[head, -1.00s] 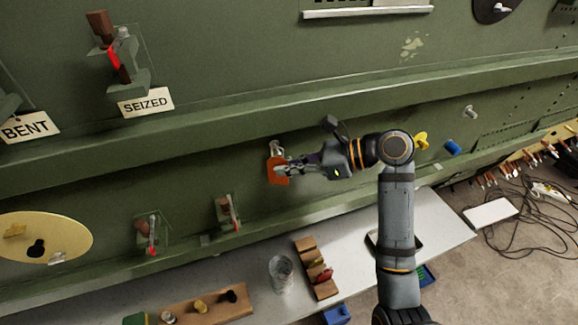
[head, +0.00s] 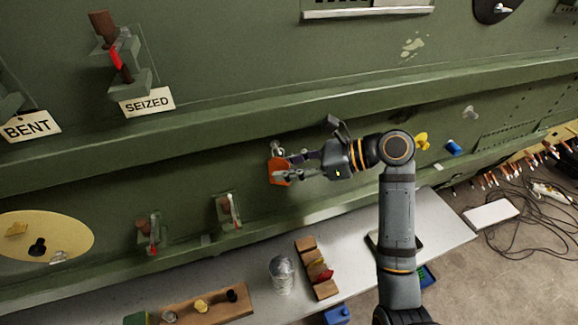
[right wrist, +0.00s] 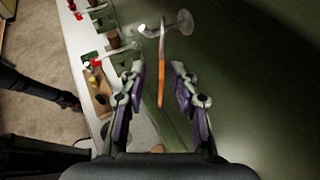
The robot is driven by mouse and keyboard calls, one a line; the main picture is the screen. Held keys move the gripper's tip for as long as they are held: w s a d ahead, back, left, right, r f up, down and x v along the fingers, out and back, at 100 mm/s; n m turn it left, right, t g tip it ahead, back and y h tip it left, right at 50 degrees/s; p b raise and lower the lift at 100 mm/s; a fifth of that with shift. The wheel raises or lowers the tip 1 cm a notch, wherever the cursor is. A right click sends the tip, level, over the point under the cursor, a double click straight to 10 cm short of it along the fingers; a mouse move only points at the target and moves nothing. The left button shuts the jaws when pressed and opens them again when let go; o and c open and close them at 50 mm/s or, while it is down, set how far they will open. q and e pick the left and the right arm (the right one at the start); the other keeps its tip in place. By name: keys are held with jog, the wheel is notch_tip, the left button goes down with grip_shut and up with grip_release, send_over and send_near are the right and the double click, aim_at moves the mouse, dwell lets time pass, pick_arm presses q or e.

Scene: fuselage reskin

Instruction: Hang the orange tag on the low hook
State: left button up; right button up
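The orange tag (head: 279,171) hangs at the low hook (head: 277,146) on the green panel, just below the hook's shaft. In the right wrist view the tag (right wrist: 161,68) shows edge-on, its upper end at the shaft of the hook (right wrist: 182,24), whose round base is on the panel. My right gripper (head: 297,167) is in front of the tag. In the right wrist view its fingers (right wrist: 158,80) are spread, with the tag between them and a gap on both sides. My left gripper is not in view.
Two small brackets with red parts (head: 230,212) stick out of the panel to the left. A ledge (head: 200,123) runs above the hook. Below are a grey bench (head: 220,270), a clear cup (head: 281,274) and wooden blocks (head: 316,268). Yellow (head: 421,139) and blue (head: 453,147) pegs stand to the right.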

jog(key=shift+d, duration=0.1)
jog(key=v, duration=1.1)
jog(key=shift+d+r, duration=0.25)
jog(key=shift+d, duration=0.1)
jog(key=shift+s, duration=0.1)
